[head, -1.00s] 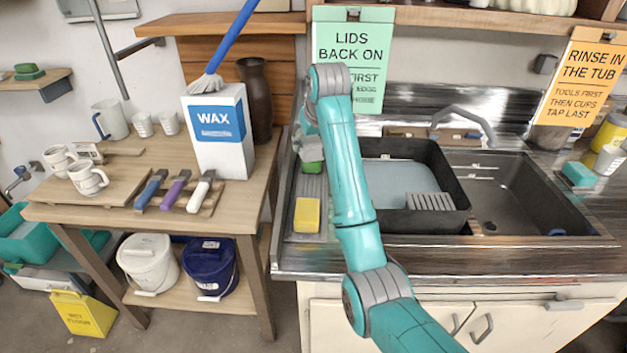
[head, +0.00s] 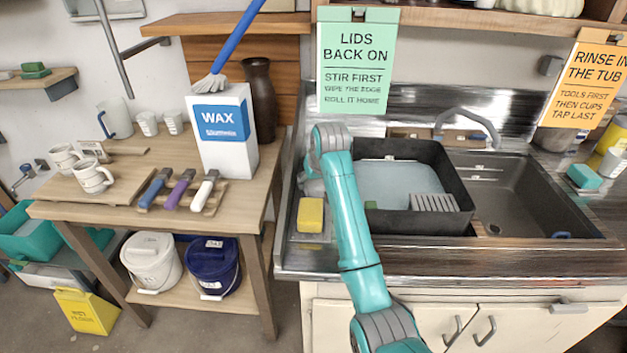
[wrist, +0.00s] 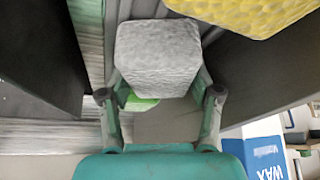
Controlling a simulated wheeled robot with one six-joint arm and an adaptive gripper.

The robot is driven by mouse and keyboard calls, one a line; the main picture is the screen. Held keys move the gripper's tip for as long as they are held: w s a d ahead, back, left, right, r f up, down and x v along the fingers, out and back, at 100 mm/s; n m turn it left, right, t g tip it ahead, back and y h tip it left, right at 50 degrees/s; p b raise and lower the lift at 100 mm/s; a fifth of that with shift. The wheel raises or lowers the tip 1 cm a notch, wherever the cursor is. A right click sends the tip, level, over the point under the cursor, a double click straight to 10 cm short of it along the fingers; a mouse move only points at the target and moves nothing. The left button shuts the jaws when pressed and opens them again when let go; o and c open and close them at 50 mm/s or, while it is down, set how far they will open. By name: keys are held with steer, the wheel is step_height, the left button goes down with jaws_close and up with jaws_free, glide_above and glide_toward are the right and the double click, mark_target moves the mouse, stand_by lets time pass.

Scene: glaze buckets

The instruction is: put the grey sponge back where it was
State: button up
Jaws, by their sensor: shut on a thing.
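My gripper (wrist: 157,80) is shut on the grey sponge (wrist: 157,52), whose sides sit between the two fingers in the wrist view. In the head view my arm hides the sponge and the fingers, at the left part of the sink counter. A yellow sponge (head: 311,215) lies on a narrow grey strip (head: 303,238) left of the black tub. It also shows close beside the grey sponge in the wrist view (wrist: 255,12). A green piece (wrist: 140,102) shows partly behind the grey sponge. I cannot tell whether the grey sponge touches the strip.
The black tub (head: 458,185) stands right of my arm, with a ribbed grey piece (head: 434,202) and a small green piece (head: 371,205) at its front. The sink basin (head: 530,200) lies further right. The WAX box (head: 225,150) stands on the wooden table to the left.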

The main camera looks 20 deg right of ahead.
steer(key=shift+f, duration=0.1)
steer(key=o, duration=1.2)
steer(key=v, duration=1.2)
